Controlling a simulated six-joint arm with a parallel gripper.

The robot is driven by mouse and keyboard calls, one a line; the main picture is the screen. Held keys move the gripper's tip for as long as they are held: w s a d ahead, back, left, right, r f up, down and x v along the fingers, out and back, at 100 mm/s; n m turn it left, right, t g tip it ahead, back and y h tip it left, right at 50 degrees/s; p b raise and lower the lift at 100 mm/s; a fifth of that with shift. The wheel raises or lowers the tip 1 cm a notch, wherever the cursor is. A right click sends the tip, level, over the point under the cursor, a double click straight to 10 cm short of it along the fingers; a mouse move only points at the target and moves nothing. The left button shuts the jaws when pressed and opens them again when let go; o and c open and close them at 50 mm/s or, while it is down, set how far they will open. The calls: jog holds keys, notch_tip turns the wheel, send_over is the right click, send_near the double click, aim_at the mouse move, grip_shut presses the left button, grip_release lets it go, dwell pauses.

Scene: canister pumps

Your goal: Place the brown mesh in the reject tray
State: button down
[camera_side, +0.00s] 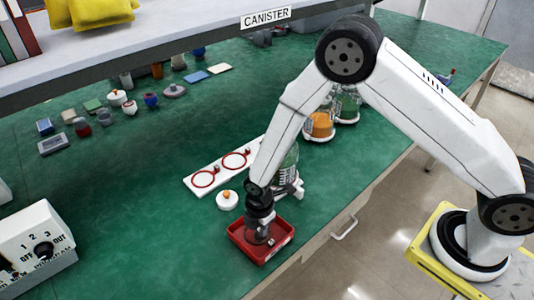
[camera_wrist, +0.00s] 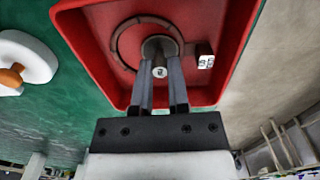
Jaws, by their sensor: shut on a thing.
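The red reject tray (camera_side: 236,236) sits near the front edge of the green bench, and my gripper (camera_side: 262,222) points down into it. In the wrist view the red tray (camera_wrist: 88,50) fills the upper middle. The brown mesh (camera_wrist: 118,42) shows there as a round, see-through disc with a brown rim, inside the tray walls. A brown tab with a white label stands at the disc's right. Whether the mesh touches the tray floor is unclear.
A white round piece with an orange knob (camera_side: 227,200) is left of the tray. A white plate with two red rings (camera_side: 221,170) and a clear canister (camera_side: 289,165) stand behind. Small parts lie at the back left.

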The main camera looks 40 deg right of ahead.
jog(key=c, duration=0.6)
grip_release()
jog(key=shift+r, duration=0.1)
jog(key=shift+r, duration=6.45)
jog(key=shift+d, duration=0.1)
jog(key=shift+s+d+r+m+t, duration=0.45)
jog(key=shift+s+d+r+m, duration=1.05)
jog(key=shift+d+m, duration=1.35)
jog(key=shift+s+d+r+m+t, duration=0.4)
jog(key=shift+s+d+r+m, duration=0.55)
jog(key=shift+s+d+m, duration=1.8)
jog(key=shift+s+d+r+m+t, duration=0.45)
jog(key=shift+s+d+r+m, duration=0.6)
jog(key=shift+d+m, duration=1.85)
